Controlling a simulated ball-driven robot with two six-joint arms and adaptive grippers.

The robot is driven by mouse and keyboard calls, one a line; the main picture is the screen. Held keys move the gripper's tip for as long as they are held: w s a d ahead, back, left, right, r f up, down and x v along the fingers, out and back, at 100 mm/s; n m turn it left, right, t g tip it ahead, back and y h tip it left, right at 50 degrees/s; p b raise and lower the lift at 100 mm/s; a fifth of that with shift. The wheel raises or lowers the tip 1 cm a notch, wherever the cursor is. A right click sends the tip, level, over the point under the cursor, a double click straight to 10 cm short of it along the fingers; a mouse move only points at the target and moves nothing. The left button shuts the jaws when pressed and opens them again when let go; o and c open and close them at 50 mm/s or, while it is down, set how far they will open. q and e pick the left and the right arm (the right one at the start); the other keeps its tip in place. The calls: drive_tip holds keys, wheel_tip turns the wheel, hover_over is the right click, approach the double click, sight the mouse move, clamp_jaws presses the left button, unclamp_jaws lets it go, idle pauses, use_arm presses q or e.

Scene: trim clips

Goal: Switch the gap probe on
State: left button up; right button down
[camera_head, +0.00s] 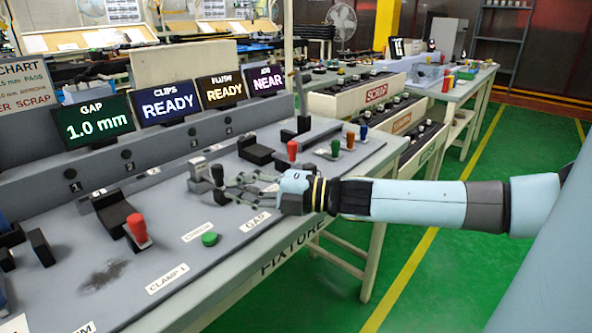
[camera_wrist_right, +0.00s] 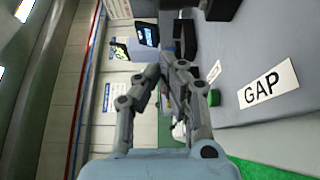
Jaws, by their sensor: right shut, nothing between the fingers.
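The GAP label (camera_head: 255,222) is on the front of the grey fixture bench, and it also shows in the right wrist view (camera_wrist_right: 268,85). Behind it stands a small grey device (camera_head: 197,170) with a dark-topped upright lever (camera_head: 217,175). My right gripper (camera_head: 228,188) reaches in from the right, shut and empty, with its fingertips close to that lever. I cannot tell whether they touch it. In the right wrist view the fingers (camera_wrist_right: 165,70) converge. The GAP screen (camera_head: 93,121) reads 1.0 mm. My left gripper is not in view.
A green button (camera_head: 209,239) lies left of the GAP label. A red-topped lever (camera_head: 137,229) stands by the CLAMP 1 label (camera_head: 167,279). Another red-topped lever (camera_head: 292,150) is beyond my gripper, with green and blue ones farther right. Screens (camera_head: 168,105) line the back.

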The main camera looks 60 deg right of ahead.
drive_tip(key=v, duration=0.2)
drive_tip(key=p+v, duration=0.1)
drive_tip(key=v, duration=0.1)
drive_tip(key=shift+s+d, duration=0.25)
drive_tip(key=shift+d, duration=0.15)
drive_tip(key=p+v, duration=0.1)
drive_tip(key=v, duration=0.1)
drive_tip(key=shift+s, duration=0.35)
drive_tip(key=shift+s+d+f+p, duration=0.1)
drive_tip(key=shift+s+d+p, duration=0.2)
drive_tip(key=shift+s+d, duration=0.15)
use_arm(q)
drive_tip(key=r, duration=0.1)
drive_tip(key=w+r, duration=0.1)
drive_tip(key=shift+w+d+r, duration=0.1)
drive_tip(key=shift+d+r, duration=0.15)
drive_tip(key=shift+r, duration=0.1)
use_arm(e)
drive_tip(key=shift+s, duration=0.2)
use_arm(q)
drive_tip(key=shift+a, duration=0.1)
